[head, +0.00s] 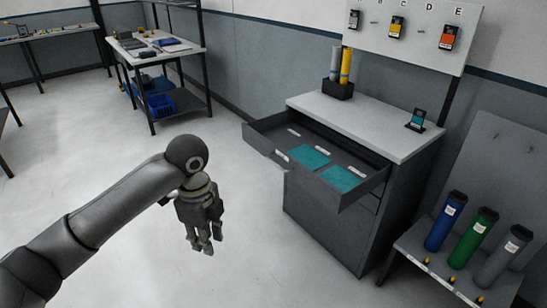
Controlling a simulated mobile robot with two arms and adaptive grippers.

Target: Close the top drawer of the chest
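The chest (326,220) is dark grey with a light top and stands right of centre in the head view. Its top drawer (264,143) is pulled open toward the lower left, and teal sheets (342,179) lie inside. My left gripper (204,247) hangs pointing down over the floor, left of the drawer and apart from it. Its fingers look close together, but I cannot tell whether they are open or shut. My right gripper does not show.
A black holder (338,90) with a grey and a yellow roll and a small dark device (417,121) stand on the chest. A rack (449,270) with blue, green and grey tubes is at the right. A workbench (158,58) stands behind. Floor left of the chest is clear.

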